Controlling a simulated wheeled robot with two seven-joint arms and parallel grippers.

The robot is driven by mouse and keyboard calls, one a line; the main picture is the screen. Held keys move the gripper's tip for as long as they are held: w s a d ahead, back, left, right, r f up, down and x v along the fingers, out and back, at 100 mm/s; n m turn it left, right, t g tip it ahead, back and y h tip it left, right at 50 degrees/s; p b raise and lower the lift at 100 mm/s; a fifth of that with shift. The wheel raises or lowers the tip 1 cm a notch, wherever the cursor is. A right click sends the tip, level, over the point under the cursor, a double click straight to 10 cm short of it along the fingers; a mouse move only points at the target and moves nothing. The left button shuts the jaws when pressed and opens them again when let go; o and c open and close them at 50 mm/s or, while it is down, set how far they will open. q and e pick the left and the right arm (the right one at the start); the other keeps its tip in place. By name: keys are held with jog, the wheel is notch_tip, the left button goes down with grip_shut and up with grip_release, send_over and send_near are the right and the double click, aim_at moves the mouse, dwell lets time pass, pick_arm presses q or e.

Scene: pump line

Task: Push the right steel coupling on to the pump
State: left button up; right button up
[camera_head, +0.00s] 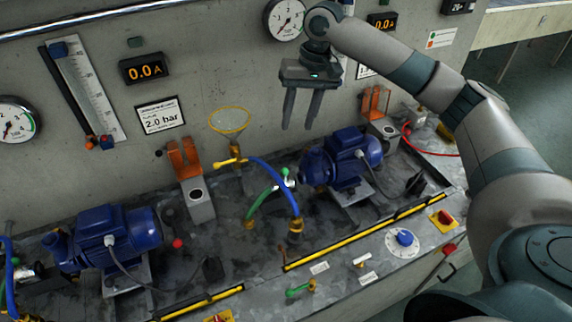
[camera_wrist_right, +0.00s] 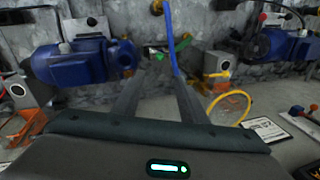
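The right blue pump (camera_head: 342,160) stands on the bench at the right; it also shows at the left of the right wrist view (camera_wrist_right: 80,63). A small steel coupling (camera_head: 289,183) is close to the pump's left end, near the green hose (camera_head: 262,203); I cannot tell whether it is seated on the pump. In the right wrist view this spot is small and partly unclear beyond the fingers. My right gripper (camera_head: 301,126) is open and empty, above and behind the coupling near the wall, fingers pointing down. My left gripper is not in view.
A blue hose (camera_head: 278,178) arches from a yellow valve (camera_head: 232,161) to a brass fitting on the bench. A yellow ring (camera_head: 229,119) is by the wall. Orange-topped grey blocks (camera_head: 198,202) stand by the pumps. Another blue pump (camera_head: 112,240) is at the left.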

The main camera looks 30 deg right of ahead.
jog(key=p, duration=0.4)
send_over(285, 180)
jog(key=f, duration=1.6)
jog(key=shift+w+d, duration=0.1)
jog(key=shift+d, duration=0.15)
